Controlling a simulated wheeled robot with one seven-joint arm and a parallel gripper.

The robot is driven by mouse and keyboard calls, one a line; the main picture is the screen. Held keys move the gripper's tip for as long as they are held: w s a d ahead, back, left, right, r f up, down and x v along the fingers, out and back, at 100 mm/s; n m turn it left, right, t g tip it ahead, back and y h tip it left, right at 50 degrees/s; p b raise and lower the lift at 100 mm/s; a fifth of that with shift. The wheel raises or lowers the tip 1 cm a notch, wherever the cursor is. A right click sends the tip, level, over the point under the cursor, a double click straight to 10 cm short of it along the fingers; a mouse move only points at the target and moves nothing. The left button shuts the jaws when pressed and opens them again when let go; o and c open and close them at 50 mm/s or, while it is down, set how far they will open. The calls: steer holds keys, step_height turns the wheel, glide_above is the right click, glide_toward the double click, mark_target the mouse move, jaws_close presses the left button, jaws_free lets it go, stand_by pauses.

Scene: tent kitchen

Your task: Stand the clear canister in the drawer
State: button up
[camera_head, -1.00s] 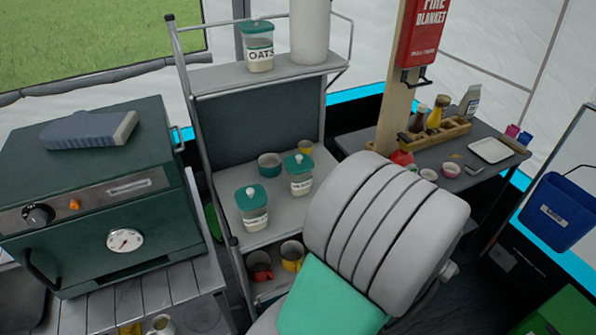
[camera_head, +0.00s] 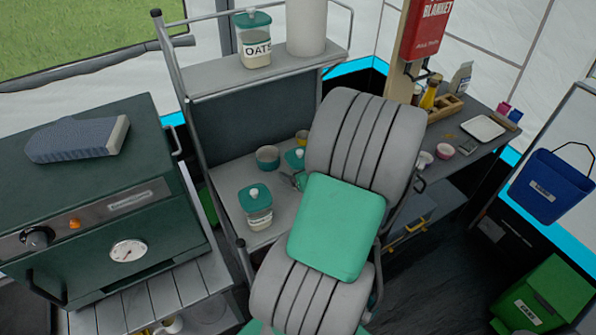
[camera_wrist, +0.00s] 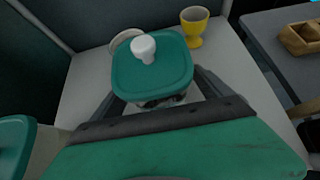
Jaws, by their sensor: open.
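A clear canister with a teal lid and white knob (camera_wrist: 152,80) stands upright on the middle shelf. In the head view only its lid (camera_head: 294,158) shows, beside my arm. My gripper (camera_wrist: 160,92) is open, with one finger on each side of this canister; I cannot tell whether they touch it. A second clear canister (camera_head: 257,208) stands to its left, and its lid shows in the wrist view (camera_wrist: 14,143). A third, marked OATS (camera_head: 254,40), is on the top shelf. A drawer unit (camera_head: 408,222) with a yellow handle sits under the right table, partly hidden by my arm.
The top shelf (camera_head: 215,86) overhangs the rear. A wooden rack (camera_head: 446,108) with bottles and a white tray (camera_head: 483,128) are on the right table. A green oven (camera_head: 105,205) stands left.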

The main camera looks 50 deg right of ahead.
steer(key=shift+w+f, duration=0.15)
steer(key=shift+w, duration=0.05)
jaws_close()
stand_by(0.9)
